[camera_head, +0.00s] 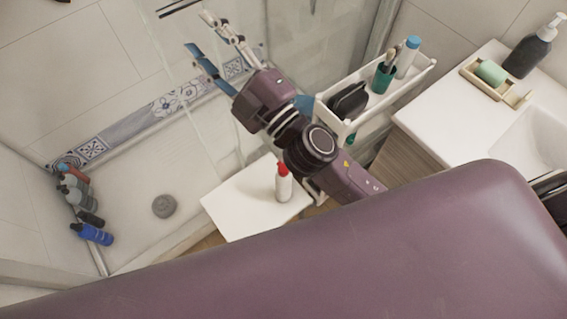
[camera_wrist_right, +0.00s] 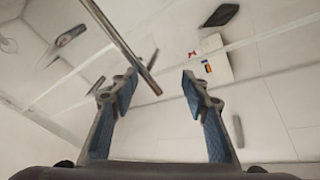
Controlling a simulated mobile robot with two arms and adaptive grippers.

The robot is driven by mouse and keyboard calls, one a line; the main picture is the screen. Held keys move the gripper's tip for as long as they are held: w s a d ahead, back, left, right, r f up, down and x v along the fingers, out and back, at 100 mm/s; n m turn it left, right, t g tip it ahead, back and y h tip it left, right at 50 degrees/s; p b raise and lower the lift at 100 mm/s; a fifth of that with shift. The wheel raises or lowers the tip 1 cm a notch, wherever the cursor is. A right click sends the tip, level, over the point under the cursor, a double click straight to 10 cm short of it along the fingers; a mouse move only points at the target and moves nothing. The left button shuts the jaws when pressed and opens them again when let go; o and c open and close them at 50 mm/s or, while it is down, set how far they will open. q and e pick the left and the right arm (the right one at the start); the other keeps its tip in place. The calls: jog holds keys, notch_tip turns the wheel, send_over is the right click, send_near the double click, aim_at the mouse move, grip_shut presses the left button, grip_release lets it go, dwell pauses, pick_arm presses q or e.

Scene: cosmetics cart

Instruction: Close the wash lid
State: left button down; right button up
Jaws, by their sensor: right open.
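A white bottle with a red cap (camera_head: 284,183) stands upright on a small white table (camera_head: 234,203) in the middle of the head view. Which part of it is a wash lid, and whether any lid is open, I cannot tell. My right gripper (camera_head: 198,31) is well above and to the left of this bottle in the picture, up by the shower glass. In the right wrist view the same gripper (camera_wrist_right: 160,84) is open, with nothing between its blue-padded fingers. A metal bar (camera_wrist_right: 123,45) crosses close to its left finger. My left gripper is out of view.
Several bottles (camera_head: 92,234) line the shower's left edge, near a round drain (camera_head: 164,206). A white rack (camera_head: 377,99) holds a black item, a green cup (camera_head: 383,77) and a blue-capped bottle. A sink counter (camera_head: 445,117) carries a soap dish and dark pump bottle (camera_head: 531,52).

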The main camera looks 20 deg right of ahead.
jog(key=s+a+f+n+g+y, duration=0.3)
jog(key=s+a+n+g+y, duration=0.6)
jog(key=a+n+g, duration=0.55)
jog(key=n+g+h, duration=0.5)
jog(key=n+h, duration=0.6)
jog(key=h, duration=0.8)
send_near(284, 168)
jog(key=shift+s+a+f, duration=0.15)
jog(key=shift+s+a, duration=0.05)
jog(key=shift+a, duration=0.45)
jog(key=shift+h, duration=0.4)
jog(key=f, duration=0.6)
jog(key=shift+w+d+f+p, duration=0.15)
jog(key=shift+d+f+p, duration=0.1)
jog(key=shift+d+p, duration=0.15)
jog(key=shift+f, duration=0.6)
